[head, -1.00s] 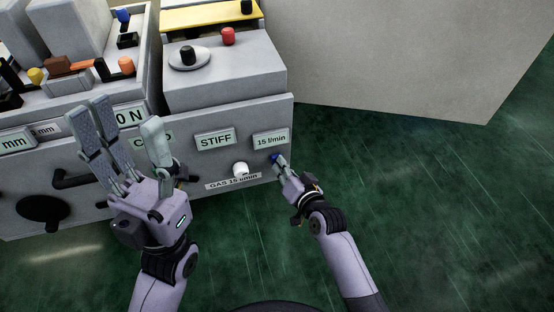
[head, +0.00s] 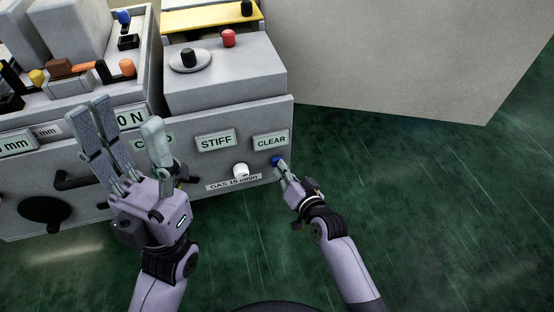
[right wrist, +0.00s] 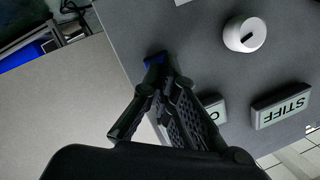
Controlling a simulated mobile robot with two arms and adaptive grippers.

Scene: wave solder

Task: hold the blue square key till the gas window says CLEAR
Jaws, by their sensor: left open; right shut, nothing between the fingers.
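The blue square key (head: 277,160) is on the front panel, just below the gas window (head: 271,141), which reads CLEAR. My right gripper (head: 281,167) is shut and empty, its fingertips at the key. In the right wrist view the blue key (right wrist: 155,60) shows just beyond the fingertips; I cannot tell whether they touch or press it. The fingers hide part of the gas window there. My left gripper (head: 122,122) is open and empty in front of the panel, partly hiding a window behind it.
A white knob (head: 240,170) sits above a GAS label (head: 233,183) left of the key. The STIFF window (head: 216,140) is left of the gas window. A black knob (head: 44,213) is at the lower left. Open green floor (head: 430,200) lies to the right.

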